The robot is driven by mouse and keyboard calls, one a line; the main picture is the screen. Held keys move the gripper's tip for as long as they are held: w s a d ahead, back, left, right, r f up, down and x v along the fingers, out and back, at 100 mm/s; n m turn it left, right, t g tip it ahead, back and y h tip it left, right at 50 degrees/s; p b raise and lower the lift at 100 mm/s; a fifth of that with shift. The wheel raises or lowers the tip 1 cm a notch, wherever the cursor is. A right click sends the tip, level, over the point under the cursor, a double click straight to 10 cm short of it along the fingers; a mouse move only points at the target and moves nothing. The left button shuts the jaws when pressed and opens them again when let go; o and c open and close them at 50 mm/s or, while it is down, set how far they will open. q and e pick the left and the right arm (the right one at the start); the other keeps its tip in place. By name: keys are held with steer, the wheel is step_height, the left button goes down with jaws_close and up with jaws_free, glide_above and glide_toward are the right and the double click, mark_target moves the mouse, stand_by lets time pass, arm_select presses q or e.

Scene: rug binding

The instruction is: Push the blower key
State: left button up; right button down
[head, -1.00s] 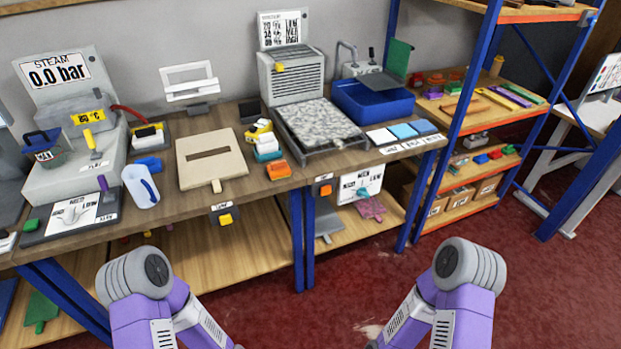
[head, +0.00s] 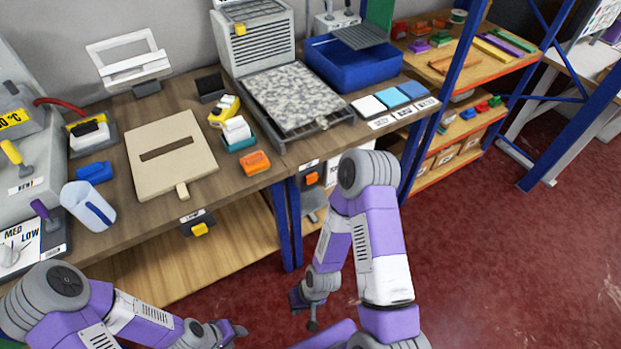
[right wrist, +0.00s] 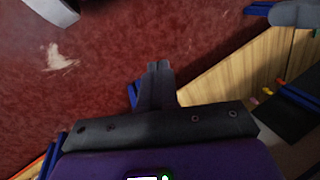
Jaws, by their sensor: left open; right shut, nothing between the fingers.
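Two small push keys sit on the front edge of the bench: a yellow one (head: 200,229) below the press board, and an orange one (head: 312,178) below the grey slatted unit (head: 258,42). Their labels are too small to read, so I cannot tell which is the blower key. My right gripper (head: 312,322) is low in front of the bench, below and apart from both keys. In the right wrist view its fingers (right wrist: 160,72) are together and empty. My left gripper (head: 238,332) is at the lower picture edge, open, away from the bench.
The bench top holds a beige board (head: 147,182), an orange block (head: 255,163), a speckled tray (head: 330,123) and a blue basin (head: 350,75). Blue posts and a lower shelf (head: 225,262) stand below. Red floor is free at the right.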

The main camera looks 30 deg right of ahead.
mark_target(312, 179)
steer(key=w+d+n+t+h, duration=0.25)
steer(key=d+n+h, duration=0.2)
steer(key=d, duration=0.25)
steer(key=w+d+n+t+h, duration=0.1)
steer(key=w+d+n+h, duration=0.25)
steer(key=d+n, duration=0.2)
steer(key=w+d+r+n+t+h, duration=0.3)
steer(key=w+r+n+t, duration=0.1)
steer(key=r, duration=0.4)
steer(key=w+d+r+n+t+h, duration=0.2)
steer(key=w+d+r+n+t, duration=0.2)
steer(key=r, duration=0.4)
steer(key=w+n, duration=0.1)
steer(key=w, duration=0.1)
steer(key=shift+w+h+b, duration=0.3)
steer(key=shift+h+b, duration=0.05)
steer(key=shift+h, duration=0.05)
steer(key=w, duration=0.8)
steer(key=shift+w+a, duration=0.4)
steer(key=shift+w, duration=0.15)
